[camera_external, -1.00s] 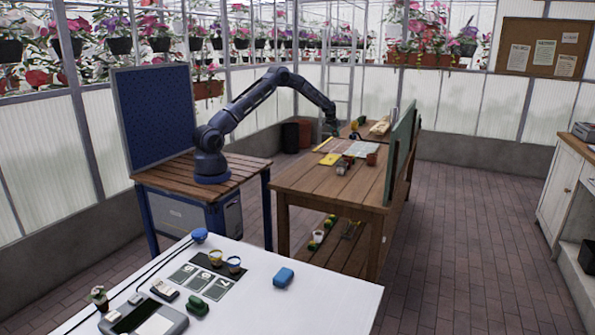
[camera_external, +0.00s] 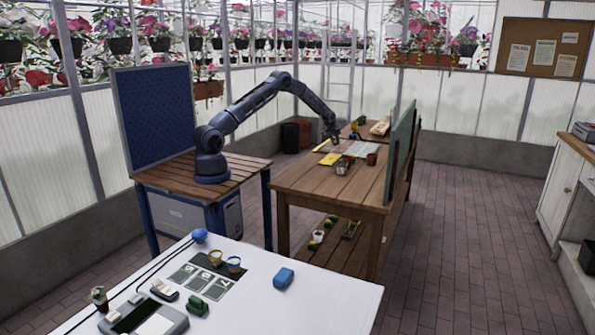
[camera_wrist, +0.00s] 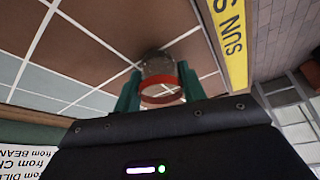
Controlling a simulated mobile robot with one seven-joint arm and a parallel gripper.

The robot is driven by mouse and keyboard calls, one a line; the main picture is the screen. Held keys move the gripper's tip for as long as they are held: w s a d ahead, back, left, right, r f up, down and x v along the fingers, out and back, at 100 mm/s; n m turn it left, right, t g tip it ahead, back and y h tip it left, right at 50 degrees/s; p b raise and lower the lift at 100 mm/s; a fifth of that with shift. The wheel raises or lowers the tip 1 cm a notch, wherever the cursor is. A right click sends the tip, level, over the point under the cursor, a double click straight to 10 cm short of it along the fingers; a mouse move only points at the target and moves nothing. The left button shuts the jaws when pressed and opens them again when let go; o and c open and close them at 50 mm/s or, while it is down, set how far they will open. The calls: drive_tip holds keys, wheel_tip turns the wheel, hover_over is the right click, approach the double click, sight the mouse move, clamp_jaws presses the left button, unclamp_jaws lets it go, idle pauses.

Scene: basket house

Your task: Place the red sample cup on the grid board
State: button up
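The sample cup (camera_wrist: 160,68) shows in the wrist view as a greyish body with a red rim (camera_wrist: 160,92). It sits between the two green fingers of my gripper (camera_wrist: 160,88), which touch it on both sides. The grid board (camera_wrist: 105,45), with brown and blue-grey cells and white lines, lies beyond the cup. I cannot tell whether the cup touches it. In the external view my gripper (camera_external: 334,141) is over the far part of the wooden table, and the cup is too small to make out there.
A yellow strip with lettering (camera_wrist: 231,40) runs along the board's edge. A terracotta pot (camera_external: 371,159) and small items (camera_external: 342,166) stand near the board. A green upright panel (camera_external: 401,145) lines the table's right side. The table's near part is clear.

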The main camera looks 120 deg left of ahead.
drive_tip(key=o, duration=0.3)
drive_tip(key=shift+o, duration=0.2)
drive_tip(key=shift+r, duration=0.1)
drive_tip(key=v, duration=1.2)
drive_tip(key=shift+w+r, duration=0.1)
